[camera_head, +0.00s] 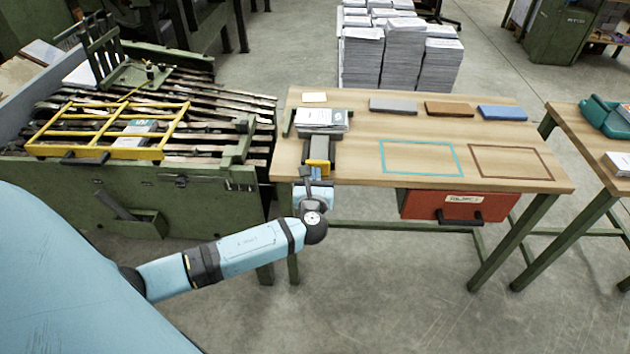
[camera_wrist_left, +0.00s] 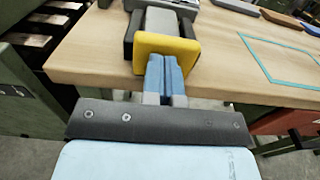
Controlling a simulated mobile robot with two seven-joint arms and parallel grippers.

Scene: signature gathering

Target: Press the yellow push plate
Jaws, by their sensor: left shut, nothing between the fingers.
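The yellow push plate (camera_head: 319,166) stands at the front left edge of the wooden table, at the near end of a grey slide with dark sides. In the left wrist view the plate (camera_wrist_left: 178,46) faces me at the top middle. My left gripper (camera_head: 309,173) is shut and empty. Its blue fingers (camera_wrist_left: 165,60) point at the plate, and their tips overlap its lower edge in the picture. I cannot tell whether they touch it. A stack of printed sheets (camera_head: 321,120) lies behind the slide. My right gripper is not in view.
The table (camera_head: 370,175) has teal (camera_head: 421,143) and brown (camera_head: 475,148) outlines, with grey, brown and blue blocks behind. A red drawer (camera_head: 440,207) hangs below. A green machine with a yellow frame (camera_head: 75,152) stands left. Paper stacks (camera_head: 400,55) stand behind the table.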

